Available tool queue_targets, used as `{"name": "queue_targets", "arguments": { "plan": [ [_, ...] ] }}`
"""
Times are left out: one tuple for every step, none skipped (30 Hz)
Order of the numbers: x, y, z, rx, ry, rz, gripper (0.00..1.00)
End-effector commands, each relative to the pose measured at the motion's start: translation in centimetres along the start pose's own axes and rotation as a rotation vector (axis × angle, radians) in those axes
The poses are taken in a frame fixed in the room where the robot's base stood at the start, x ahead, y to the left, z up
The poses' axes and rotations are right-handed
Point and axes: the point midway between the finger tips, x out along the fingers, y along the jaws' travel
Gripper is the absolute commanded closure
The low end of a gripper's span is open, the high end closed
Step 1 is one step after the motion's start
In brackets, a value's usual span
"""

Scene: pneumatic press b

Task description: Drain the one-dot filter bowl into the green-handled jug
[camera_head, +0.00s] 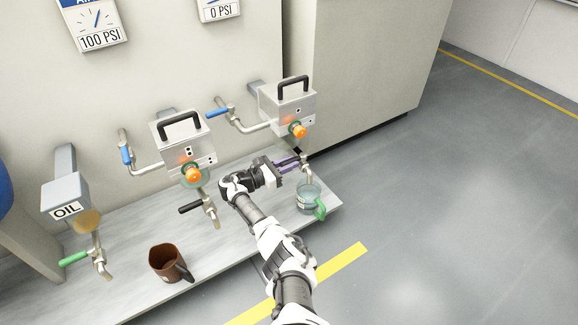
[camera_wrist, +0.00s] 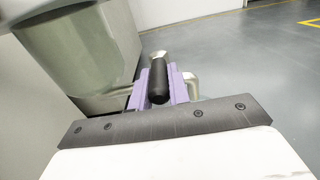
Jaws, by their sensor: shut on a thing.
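The right filter unit (camera_head: 288,105) is a grey box with a black top handle and an orange light; its dot marking is too small to read surely. Its drain spout (camera_head: 306,172) hangs below, above the green-handled jug (camera_head: 308,200), a clear jug on the shelf. My gripper (camera_head: 291,163) has purple fingers shut on the black drain valve handle (camera_wrist: 159,80), which sits between them in the wrist view. A translucent greenish filter bowl (camera_wrist: 75,45) fills the upper left there. I cannot tell whether liquid flows from the spout or how full the jug is.
The left filter unit (camera_head: 182,140) has its own black-handled drain valve (camera_head: 190,207). An oil unit (camera_head: 65,195) with a green lever and a brown jug (camera_head: 165,262) are farther left on the grey shelf (camera_head: 125,285). Blue-levered pipes run beside both filters. Open floor lies right.

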Motion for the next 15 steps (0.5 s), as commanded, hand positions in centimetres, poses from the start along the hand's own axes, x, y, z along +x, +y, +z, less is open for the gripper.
{"name": "queue_targets", "arguments": {
  "plan": [
    [0.11, -0.11, 0.02, 0.0, -0.001, -0.006, 1.0],
    [0.12, -0.12, 0.03, 0.0, -0.002, -0.006, 1.0],
    [0.13, -0.12, 0.05, 0.0, -0.002, -0.006, 1.0],
    [0.13, -0.12, 0.05, 0.0, -0.001, -0.006, 1.0],
    [0.14, -0.12, 0.05, 0.0, -0.002, -0.006, 1.0],
    [0.14, -0.12, 0.06, 0.0, -0.002, -0.006, 1.0],
    [0.15, -0.12, 0.07, 0.0, -0.002, -0.006, 1.0],
    [0.15, -0.12, 0.07, 0.0, -0.002, -0.006, 1.0],
    [0.16, -0.12, 0.08, 0.0, -0.002, -0.006, 1.0],
    [0.16, -0.12, 0.08, 0.0, -0.002, -0.006, 0.78],
    [0.16, -0.11, 0.08, 0.001, -0.002, -0.006, 0.74],
    [0.16, -0.1, 0.08, 0.001, -0.001, -0.005, 0.69],
    [0.15, -0.09, 0.08, 0.001, -0.001, -0.005, 0.65],
    [0.14, -0.08, 0.08, 0.001, -0.001, -0.004, 0.61],
    [0.13, -0.07, 0.08, 0.001, -0.001, -0.004, 0.6]
  ]
}}
